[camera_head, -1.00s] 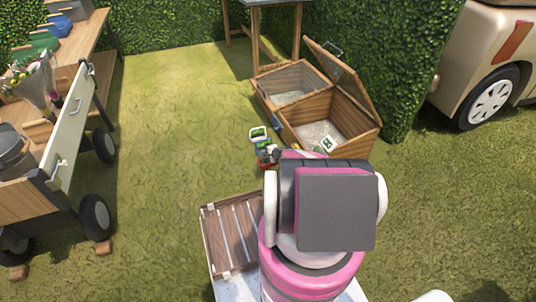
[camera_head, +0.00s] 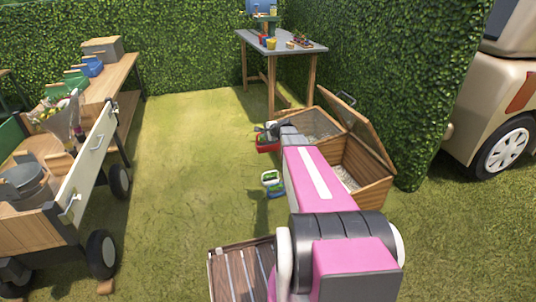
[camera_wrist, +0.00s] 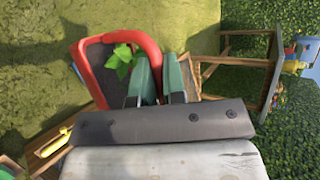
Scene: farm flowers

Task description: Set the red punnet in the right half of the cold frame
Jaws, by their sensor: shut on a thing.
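The red punnet (camera_head: 267,146) is in my gripper (camera_head: 271,128), off the grass and just left of the cold frame (camera_head: 362,186). In the wrist view, the fingers of my gripper (camera_wrist: 160,82) are shut on the red rim of the punnet (camera_wrist: 151,50), which has dark filling and a green leafy plant. The cold frame is a wooden box with two halves. Its right half is open, with the lid raised and pale material on its floor. My arm hides part of the frame, including much of the left half.
A green-and-white punnet (camera_head: 271,177) and a blue one stand on the grass left of my arm. A slatted wooden crate (camera_head: 236,273) is in front. A cart (camera_head: 90,160) stands left, a potting table (camera_head: 285,47) at the back, a vehicle (camera_head: 500,120) right.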

